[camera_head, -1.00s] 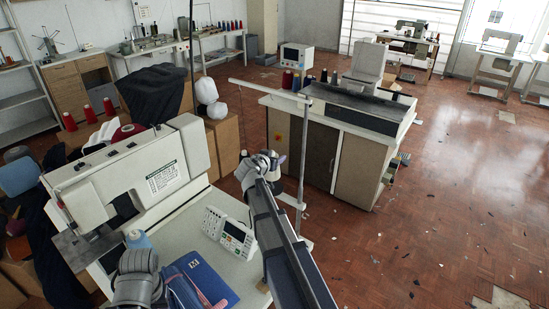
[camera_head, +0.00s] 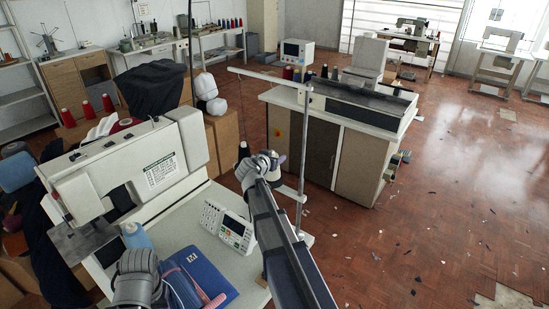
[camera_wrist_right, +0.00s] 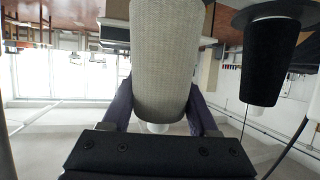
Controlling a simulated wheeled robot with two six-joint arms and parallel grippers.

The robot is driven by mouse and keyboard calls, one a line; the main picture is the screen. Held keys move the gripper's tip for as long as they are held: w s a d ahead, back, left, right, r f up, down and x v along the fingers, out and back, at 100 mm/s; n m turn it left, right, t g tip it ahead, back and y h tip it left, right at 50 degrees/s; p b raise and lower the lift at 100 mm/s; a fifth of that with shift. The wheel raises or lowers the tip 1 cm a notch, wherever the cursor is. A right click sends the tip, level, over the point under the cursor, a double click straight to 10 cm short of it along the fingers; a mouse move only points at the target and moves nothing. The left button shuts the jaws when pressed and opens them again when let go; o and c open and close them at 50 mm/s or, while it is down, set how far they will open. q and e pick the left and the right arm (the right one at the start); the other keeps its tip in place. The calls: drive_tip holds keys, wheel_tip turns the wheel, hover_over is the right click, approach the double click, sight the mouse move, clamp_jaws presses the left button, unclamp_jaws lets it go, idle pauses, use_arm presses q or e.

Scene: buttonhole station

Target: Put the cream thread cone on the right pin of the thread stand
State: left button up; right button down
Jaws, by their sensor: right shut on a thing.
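The cream thread cone (camera_wrist_right: 166,60) fills the middle of the right wrist view, between the purple-grey fingers of my right gripper (camera_wrist_right: 160,112), which is shut on it. In the head view my right gripper (camera_head: 272,162) is beside the thread stand's upright pole (camera_head: 302,150), and the cone is mostly hidden by my arm. A pale round plate (camera_head: 292,194) of the stand shows just right of and below the gripper. A black cone (camera_wrist_right: 265,60) stands apart from the cream one; it also shows left of the gripper (camera_head: 243,149). My left gripper (camera_head: 138,276) is low left, its fingertips hidden.
A sewing machine (camera_head: 130,165) stands on the table at left. A keypad unit (camera_head: 229,227), a blue book (camera_head: 205,276) and a light-blue cone (camera_head: 136,236) are near it. A cabinet (camera_head: 352,160) stands behind the stand; the floor at right is largely open.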

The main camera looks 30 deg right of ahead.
drive_tip(key=shift+f+b, duration=0.45)
drive_tip(key=shift+c, duration=0.4)
unclamp_jaws()
drive_tip(key=p+v, duration=0.3)
drive_tip(key=v, duration=0.4)
drive_tip(key=shift+s+a, duration=0.25)
drive_tip(key=shift+a, duration=0.05)
drive_tip(key=shift+r, duration=0.1)
idle(0.3)
